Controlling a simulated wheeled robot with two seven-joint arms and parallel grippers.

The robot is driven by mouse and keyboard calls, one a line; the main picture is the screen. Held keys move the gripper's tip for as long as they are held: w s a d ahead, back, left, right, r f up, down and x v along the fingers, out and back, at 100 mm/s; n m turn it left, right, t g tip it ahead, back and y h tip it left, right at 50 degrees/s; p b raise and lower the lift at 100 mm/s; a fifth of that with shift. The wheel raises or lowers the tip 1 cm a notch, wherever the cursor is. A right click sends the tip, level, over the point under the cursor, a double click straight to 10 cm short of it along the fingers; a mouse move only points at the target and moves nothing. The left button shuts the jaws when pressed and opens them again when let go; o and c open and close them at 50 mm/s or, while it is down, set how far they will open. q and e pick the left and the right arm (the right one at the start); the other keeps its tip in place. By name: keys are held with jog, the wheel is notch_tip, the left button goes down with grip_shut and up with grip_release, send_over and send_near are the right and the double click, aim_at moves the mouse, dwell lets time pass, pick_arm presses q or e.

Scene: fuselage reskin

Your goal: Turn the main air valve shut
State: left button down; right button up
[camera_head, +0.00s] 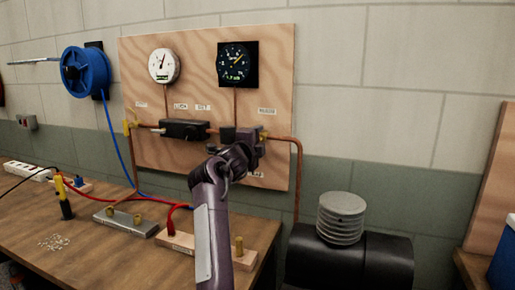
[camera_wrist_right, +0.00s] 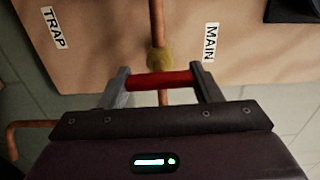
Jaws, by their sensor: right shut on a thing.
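In the head view my right gripper (camera_head: 252,146) is at the right part of the pipe run on the wooden board and hides most of the valve. My left gripper is not in view.
The plywood board (camera_head: 140,70) carries a white gauge (camera_head: 164,65), a black gauge (camera_head: 238,63) and a dark pipe fitting (camera_head: 185,130). A blue hose reel (camera_head: 84,72) hangs left. The workbench (camera_head: 90,262) holds hoses and fittings. A black tank (camera_head: 350,262) stands right.

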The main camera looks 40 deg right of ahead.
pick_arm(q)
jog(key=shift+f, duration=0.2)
pick_arm(e)
jog(key=shift+f+m, duration=0.15)
jog(key=shift+m, duration=0.15)
jog(key=o, duration=1)
jog(key=shift+a, duration=0.1)
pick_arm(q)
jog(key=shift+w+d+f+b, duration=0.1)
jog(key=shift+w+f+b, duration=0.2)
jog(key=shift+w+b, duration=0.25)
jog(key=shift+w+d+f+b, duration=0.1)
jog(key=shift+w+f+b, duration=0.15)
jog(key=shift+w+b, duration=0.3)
pick_arm(e)
jog(key=v, duration=0.7)
jog(key=shift+s+a, duration=0.2)
jog(key=shift+a, duration=0.05)
